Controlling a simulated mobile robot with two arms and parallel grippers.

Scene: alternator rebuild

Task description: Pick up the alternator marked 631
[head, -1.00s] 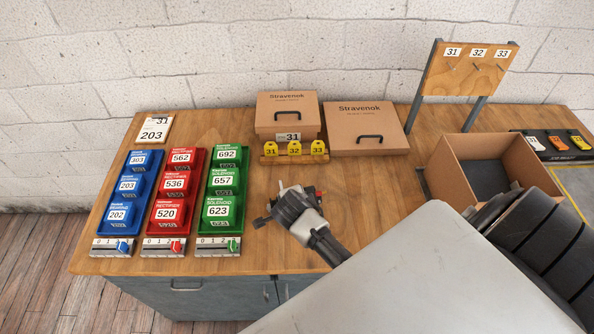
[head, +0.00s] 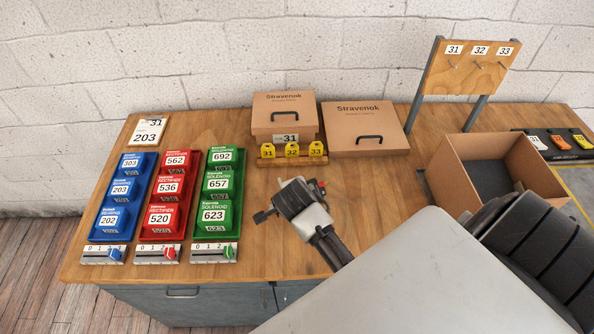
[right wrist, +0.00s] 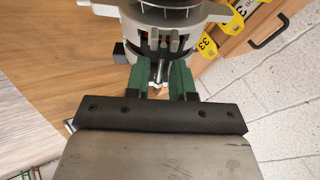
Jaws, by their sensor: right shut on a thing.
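The alternator (head: 303,203), a silver and black body, is over the middle of the bench in front of the cartons. No number can be read on it, and I cannot tell whether it touches the bench. My right gripper (head: 322,234) meets its near side. In the right wrist view, the green-padded fingers of this gripper (right wrist: 161,78) are shut on the lower part of the alternator (right wrist: 165,17), whose finned wheel is at the top edge. My left gripper is not in view.
Blue, red and green bins (head: 216,184) stand at the left. Yellow tags (head: 292,150) stand in front of a closed carton (head: 285,113); another carton (head: 365,128) lies beside it. An open box (head: 460,187) and a hook board (head: 471,68) are at the right. Bench between bins and alternator is clear.

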